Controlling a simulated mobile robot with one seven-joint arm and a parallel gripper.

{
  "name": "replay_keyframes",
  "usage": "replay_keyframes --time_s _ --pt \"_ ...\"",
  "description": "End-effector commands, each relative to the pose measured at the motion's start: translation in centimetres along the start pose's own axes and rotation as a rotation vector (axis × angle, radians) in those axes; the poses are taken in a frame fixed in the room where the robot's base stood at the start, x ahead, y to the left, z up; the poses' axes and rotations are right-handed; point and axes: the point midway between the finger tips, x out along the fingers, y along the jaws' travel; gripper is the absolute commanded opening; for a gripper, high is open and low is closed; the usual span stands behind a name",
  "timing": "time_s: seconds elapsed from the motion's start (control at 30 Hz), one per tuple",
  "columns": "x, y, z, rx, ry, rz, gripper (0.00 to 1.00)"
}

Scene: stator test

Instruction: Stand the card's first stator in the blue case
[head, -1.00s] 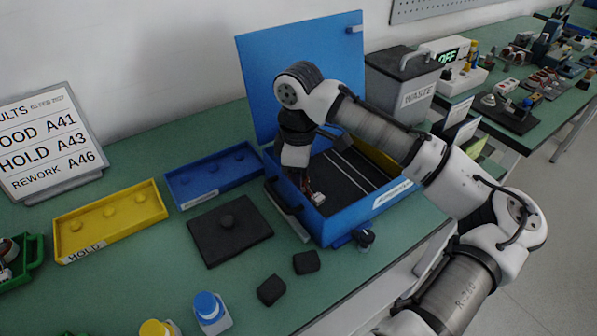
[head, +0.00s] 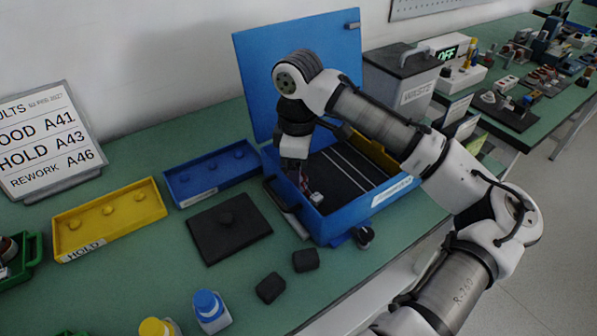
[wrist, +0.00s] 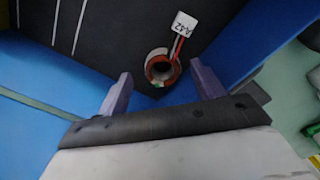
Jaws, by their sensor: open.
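The blue case (head: 335,232) stands open on the bench, its lid up at the back and its dark floor marked with white lines. A stator (wrist: 161,67), a ring with reddish windings, stands on end on that floor near a blue wall. Red wires run from it to a white tag (wrist: 184,22), which seems to read A42; the tag also shows in the head view (head: 316,197). My gripper (wrist: 160,83) is open above the stator, a finger on either side, with no visible contact. The results card (head: 42,140) lists GOOD A41, HOLD A43 and REWORK A46.
A yellow HOLD tray (head: 90,240), a blue tray (head: 205,190) and a black plate (head: 245,240) lie left of the case. Two black blocks (head: 288,274) and bottles (head: 208,310) are in front. A grey waste bin (head: 400,85) stands right of the lid.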

Motion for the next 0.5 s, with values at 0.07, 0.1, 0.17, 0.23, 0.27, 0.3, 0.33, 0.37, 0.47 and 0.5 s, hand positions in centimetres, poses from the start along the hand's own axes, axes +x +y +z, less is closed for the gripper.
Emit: replay_keyframes --time_s 0.07,0.1,0.17,0.23,0.27,0.3,0.33,0.37,0.47,0.5 --pt "-1.7 0.0 -0.1 -0.002 0.003 0.002 0.68" --pt "-2.6 0.0 -0.1 -0.001 0.003 0.003 0.68" --pt "-4.1 0.0 -0.1 -0.001 0.004 0.003 0.68" --pt "-5.8 0.1 -0.1 0.0 0.003 0.003 0.68" --pt "-6.5 0.0 -0.1 0.0 0.003 0.002 0.68" --pt "-7.4 0.1 0.0 0.001 0.001 0.004 0.68" --pt "-8.1 0.1 0.0 0.002 -0.001 0.005 0.68" --pt "-8.7 0.1 0.1 0.002 -0.001 0.004 0.68" --pt "-10.3 0.1 0.1 0.002 -0.002 0.003 0.68" --pt "-10.8 0.1 0.1 0.002 -0.002 0.003 0.68"
